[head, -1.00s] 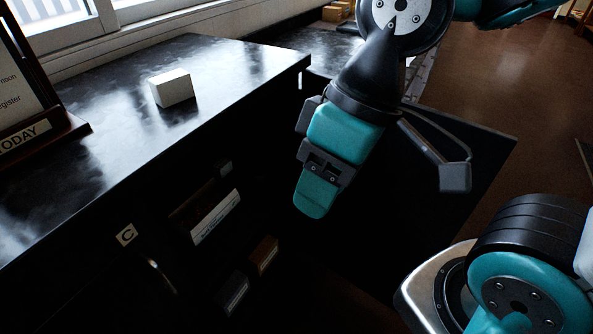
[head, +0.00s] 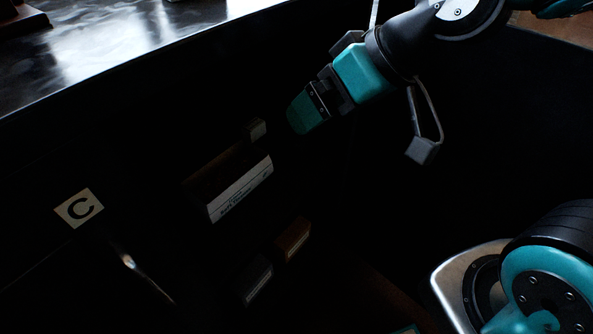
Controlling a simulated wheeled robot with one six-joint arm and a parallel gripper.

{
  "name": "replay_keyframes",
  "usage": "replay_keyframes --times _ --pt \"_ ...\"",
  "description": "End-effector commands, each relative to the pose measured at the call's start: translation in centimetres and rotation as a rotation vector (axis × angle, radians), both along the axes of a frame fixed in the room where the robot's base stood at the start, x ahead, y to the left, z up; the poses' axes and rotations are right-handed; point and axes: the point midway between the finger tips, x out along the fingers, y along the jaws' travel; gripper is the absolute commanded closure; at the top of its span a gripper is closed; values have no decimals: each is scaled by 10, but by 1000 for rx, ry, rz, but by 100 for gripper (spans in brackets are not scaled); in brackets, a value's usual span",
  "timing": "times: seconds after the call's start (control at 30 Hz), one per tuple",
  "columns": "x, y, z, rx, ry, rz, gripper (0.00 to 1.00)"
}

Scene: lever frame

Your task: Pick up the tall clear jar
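I see no tall clear jar in the head view; the space under the counter is very dark and could hide things. My gripper (head: 306,113) is at the upper middle, pointing down and left into the dark space. One teal finger pad shows, side-on, and nothing is visibly held. I cannot tell whether the fingers are apart. The gripper appears just right of a small grey block and above a box with a white label, with no visible contact.
A dark counter top (head: 120,45) fills the upper left. Below it are a "C" label (head: 79,208), a metal handle (head: 140,272), a labelled box (head: 240,190), the small grey block (head: 256,130), a brown box (head: 293,240) and a dark box (head: 257,280).

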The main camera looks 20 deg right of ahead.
Motion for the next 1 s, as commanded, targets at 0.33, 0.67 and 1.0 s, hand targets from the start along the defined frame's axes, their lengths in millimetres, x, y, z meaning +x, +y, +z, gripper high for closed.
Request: replay_keyframes --times 0.33,0.67,1.0 --pt "76 -30 -148 73 -353 -190 0" --pt "121 -69 -229 80 -662 -338 0" --pt "138 -81 -238 73 -762 -382 0"
